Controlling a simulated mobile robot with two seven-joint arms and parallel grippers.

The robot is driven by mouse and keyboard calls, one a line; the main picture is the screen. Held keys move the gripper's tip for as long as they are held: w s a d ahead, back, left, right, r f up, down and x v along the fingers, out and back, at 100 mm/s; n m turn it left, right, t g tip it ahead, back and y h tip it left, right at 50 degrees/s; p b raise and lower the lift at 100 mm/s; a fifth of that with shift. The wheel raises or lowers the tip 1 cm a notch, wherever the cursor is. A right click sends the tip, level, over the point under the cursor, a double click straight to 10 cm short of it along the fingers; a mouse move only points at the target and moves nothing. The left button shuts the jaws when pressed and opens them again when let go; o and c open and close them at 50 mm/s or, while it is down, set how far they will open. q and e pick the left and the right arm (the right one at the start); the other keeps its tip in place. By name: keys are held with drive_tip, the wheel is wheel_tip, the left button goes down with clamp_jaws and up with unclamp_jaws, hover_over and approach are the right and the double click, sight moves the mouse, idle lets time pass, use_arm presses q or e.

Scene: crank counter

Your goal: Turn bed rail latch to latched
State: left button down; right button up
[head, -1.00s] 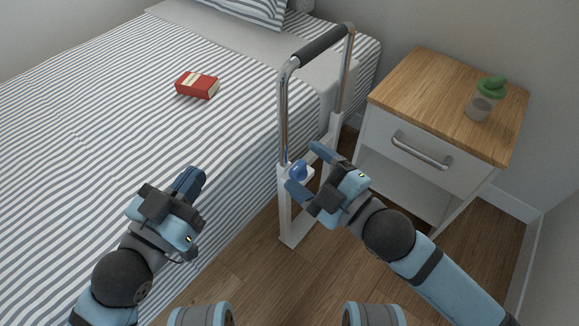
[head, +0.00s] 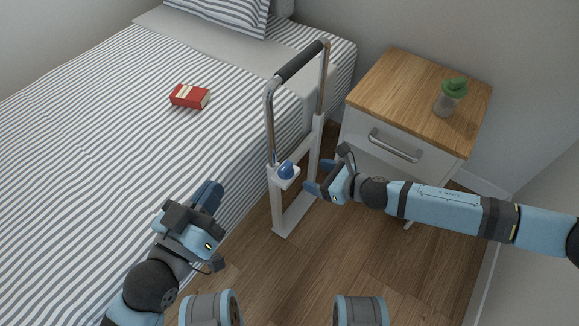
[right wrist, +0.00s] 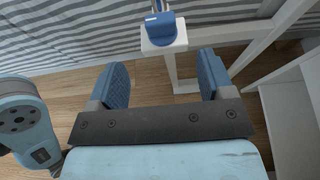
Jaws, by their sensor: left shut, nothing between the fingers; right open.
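The bed rail (head: 271,118) stands upright beside the bed, with a black grip on top and a white lower frame. Its blue latch knob (head: 287,170) sits on a small white bracket (head: 283,182). In the right wrist view the blue knob (right wrist: 161,30) is at the top, beyond the fingertips. My right gripper (head: 315,190) is open and empty, just right of the knob and apart from it. Its two blue fingers (right wrist: 161,75) show in the right wrist view with floor between them. My left gripper (head: 213,190) is shut and empty over the bed's near edge.
A striped bed (head: 90,150) fills the left, with a red book (head: 190,96) on it. Wooden floor is clear in front of the rail.

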sight(288, 167)
drive_tip(key=b+x, duration=0.1)
drive_tip(key=x, duration=0.5)
drive_tip(key=shift+a+b, duration=0.1)
drive_tip(key=shift+b, duration=0.3)
drive_tip(key=shift+b+x, duration=0.65)
drive_tip(key=shift+x, duration=1.65)
use_arm(q)
drive_tip(key=shift+s+d+f+h, duration=0.1)
drive_tip(key=shift+d+h, duration=0.45)
drive_tip(key=shift+h, duration=0.05)
use_arm(e)
drive_tip(key=shift+r, duration=0.1)
drive_tip(key=c, duration=0.9)
